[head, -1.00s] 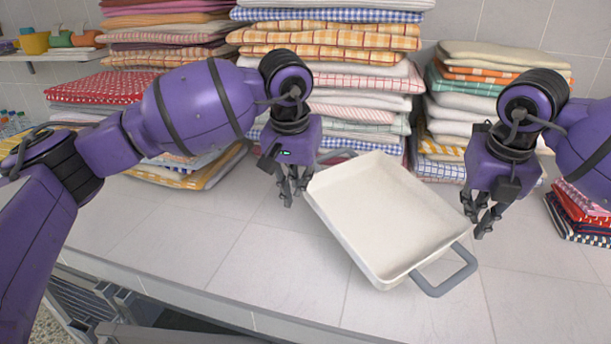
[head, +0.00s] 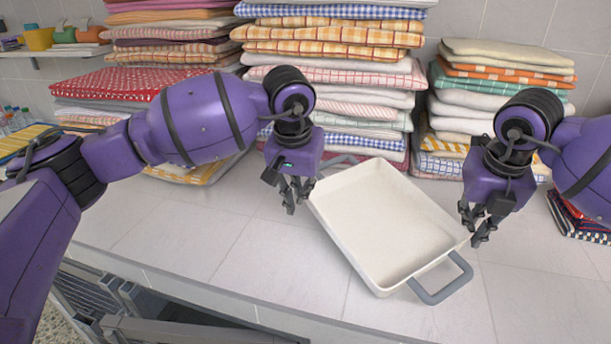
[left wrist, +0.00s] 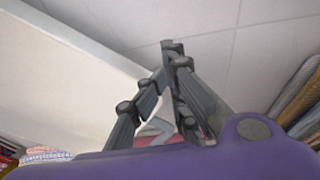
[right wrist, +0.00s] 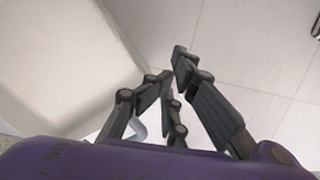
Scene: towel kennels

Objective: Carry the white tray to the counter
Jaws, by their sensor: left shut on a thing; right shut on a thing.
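The white tray (head: 385,225) is a shallow rectangular pan with grey loop handles. It is over the tiled counter (head: 230,245), turned at an angle. One handle (head: 443,279) points to the front right; the other (head: 345,160) is at the back left, partly hidden. My left gripper (head: 290,202) is shut at the tray's left side, and my right gripper (head: 480,233) is shut at its right side. The fingers' contact with the tray is hard to see. Both wrist views show the tray's pale wall, left of the left fingers (left wrist: 168,48) and the right fingers (right wrist: 172,65).
Tall stacks of folded towels (head: 330,55) line the back of the counter, with another stack (head: 500,85) at the right. A red dotted pile (head: 130,85) is at the left. The counter's left front is clear. Metal racks (head: 95,295) show below the counter edge.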

